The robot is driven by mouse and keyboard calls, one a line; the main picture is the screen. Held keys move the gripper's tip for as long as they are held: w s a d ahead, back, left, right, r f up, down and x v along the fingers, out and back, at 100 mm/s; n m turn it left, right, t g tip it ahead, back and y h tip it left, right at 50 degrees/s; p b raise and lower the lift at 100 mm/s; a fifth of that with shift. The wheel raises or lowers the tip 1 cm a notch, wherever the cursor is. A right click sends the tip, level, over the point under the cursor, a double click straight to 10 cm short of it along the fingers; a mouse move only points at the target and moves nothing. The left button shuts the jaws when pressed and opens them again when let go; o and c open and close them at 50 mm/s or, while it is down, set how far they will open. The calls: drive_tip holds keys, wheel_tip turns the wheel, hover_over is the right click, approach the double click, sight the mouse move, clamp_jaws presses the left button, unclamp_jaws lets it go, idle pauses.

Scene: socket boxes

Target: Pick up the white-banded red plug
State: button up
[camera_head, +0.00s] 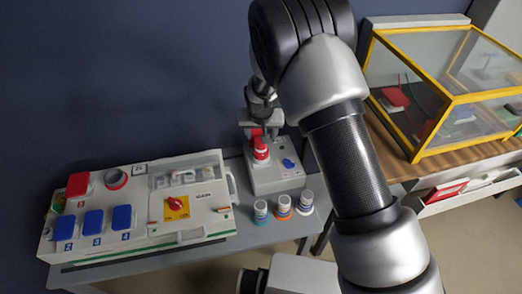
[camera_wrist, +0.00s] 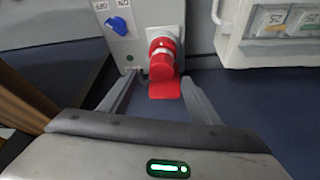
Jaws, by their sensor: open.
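The white-banded red plug (camera_head: 261,152) is in the small grey socket box (camera_head: 282,180) in the head view. In the wrist view the plug (camera_wrist: 162,52) is red with a white band around its upper part and a red flap towards me. My gripper (camera_wrist: 158,88) is open, its two grey fingers on either side of the lower part of the plug. I cannot tell whether the fingers touch it. In the head view my gripper (camera_head: 262,128) is over the plug, partly hidden by my arm.
A blue switch (camera_wrist: 117,25) sits left of the plug on the box. Left in the head view is a larger panel box (camera_head: 190,235) with blue covers and a red rotary switch. Several banded cylinders (camera_head: 283,207) stand in front. A yellow-framed clear case (camera_head: 440,95) is at right.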

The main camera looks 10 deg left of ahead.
drive_tip(key=x, duration=0.6)
drive_tip(key=shift+a+f+b, duration=0.15)
drive_tip(key=shift+f+b, duration=0.15)
drive_tip(key=c, duration=1.2)
wheel_tip(320, 180, up, 10)
drive_tip(key=shift+r+p, duration=0.1)
drive_tip(key=shift+p, duration=0.2)
